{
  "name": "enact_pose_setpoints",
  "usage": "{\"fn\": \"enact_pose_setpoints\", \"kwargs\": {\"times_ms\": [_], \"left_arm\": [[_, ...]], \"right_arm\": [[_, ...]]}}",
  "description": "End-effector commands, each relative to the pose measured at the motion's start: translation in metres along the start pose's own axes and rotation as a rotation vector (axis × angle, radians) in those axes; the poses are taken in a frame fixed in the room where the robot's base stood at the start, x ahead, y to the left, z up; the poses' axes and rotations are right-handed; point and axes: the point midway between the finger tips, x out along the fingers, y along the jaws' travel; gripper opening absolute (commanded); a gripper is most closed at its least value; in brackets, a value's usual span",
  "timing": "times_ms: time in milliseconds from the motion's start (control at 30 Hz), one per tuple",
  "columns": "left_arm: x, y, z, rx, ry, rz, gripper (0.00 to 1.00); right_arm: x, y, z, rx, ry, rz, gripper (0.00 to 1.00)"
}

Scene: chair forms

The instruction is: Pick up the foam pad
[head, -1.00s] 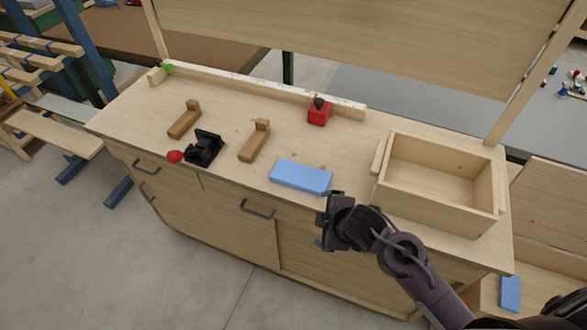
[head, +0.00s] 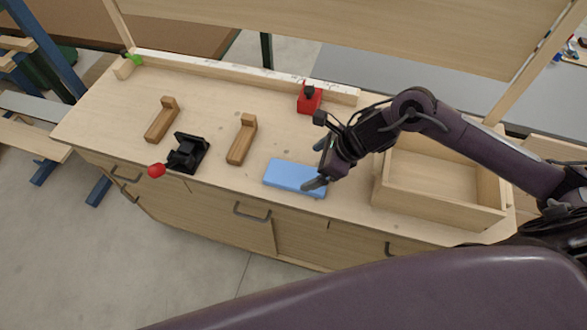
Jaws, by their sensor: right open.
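The blue foam pad (head: 290,174) lies flat on the wooden workbench (head: 225,205), near its front edge. My right gripper (head: 316,168) is open above the pad's right end, with its fingers pointing down and left. One fingertip overlaps the pad's front right corner in the picture; I cannot tell whether it touches. The gripper and arm hide part of the pad's right end. My left gripper is not in view.
An open wooden box (head: 440,185) stands right of the pad, partly behind my arm. Two wooden L-shaped pieces (head: 241,140) (head: 162,120) and a black clamp with a red knob (head: 186,153) lie to the left. A red block (head: 309,98) stands behind the pad.

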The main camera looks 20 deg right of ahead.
Motion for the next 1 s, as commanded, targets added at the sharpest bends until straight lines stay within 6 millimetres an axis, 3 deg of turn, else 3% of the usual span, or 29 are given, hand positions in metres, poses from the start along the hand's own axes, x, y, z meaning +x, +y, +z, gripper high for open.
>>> {"fn": "enact_pose_setpoints", "kwargs": {"times_ms": [267, 500, 800, 1000], "left_arm": [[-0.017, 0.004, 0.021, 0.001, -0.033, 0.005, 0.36], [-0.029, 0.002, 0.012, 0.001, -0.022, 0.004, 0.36], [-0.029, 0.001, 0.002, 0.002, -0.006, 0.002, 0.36], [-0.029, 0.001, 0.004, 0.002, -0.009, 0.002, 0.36]], "right_arm": [[0.03, 0.002, 0.003, 0.009, -0.002, 0.003, 0.94], [0.064, 0.001, 0.001, 0.008, -0.003, 0.0, 0.94], [0.07, 0.001, 0.0, 0.005, -0.002, -0.003, 0.94], [0.07, 0.001, 0.0, 0.005, -0.001, -0.003, 0.69]]}}
